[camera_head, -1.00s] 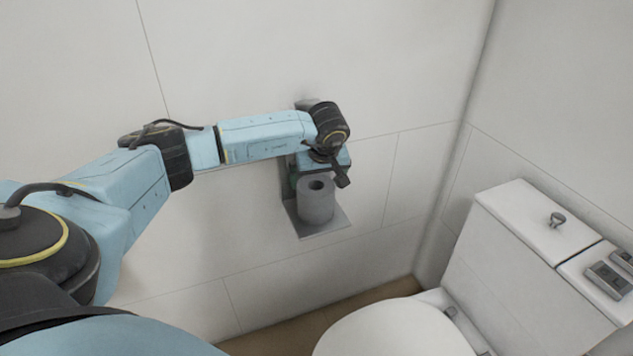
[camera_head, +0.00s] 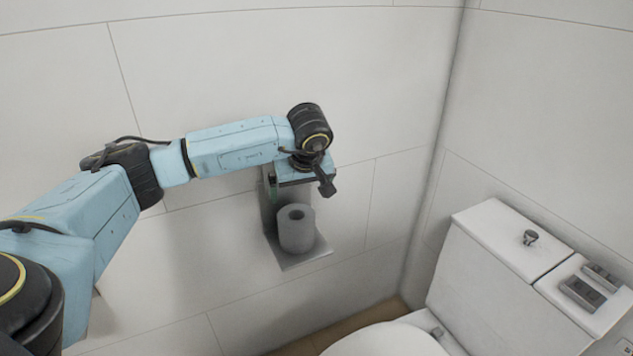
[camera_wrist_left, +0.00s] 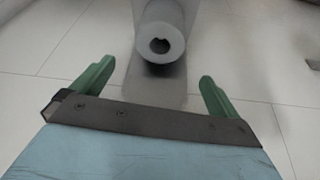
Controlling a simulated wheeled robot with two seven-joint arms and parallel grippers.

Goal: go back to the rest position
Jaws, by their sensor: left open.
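My left gripper (camera_wrist_left: 153,90) is open and empty in the left wrist view, its two green fingers spread apart. A grey toilet roll (camera_wrist_left: 163,45) stands beyond the fingertips there, apart from them. In the head view my left arm reaches in from the left, and the left gripper (camera_head: 273,190) hangs above and beside the roll (camera_head: 296,228); its fingers are mostly hidden. The roll stands upright on a grey metal wall shelf (camera_head: 290,260). My right gripper is not in view.
A white toilet (camera_head: 480,270) stands at the lower right, with a knob (camera_head: 530,237) and a small grey panel (camera_head: 583,292) on its tank. Tiled white walls meet in a corner behind it. The wall right of the shelf is bare.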

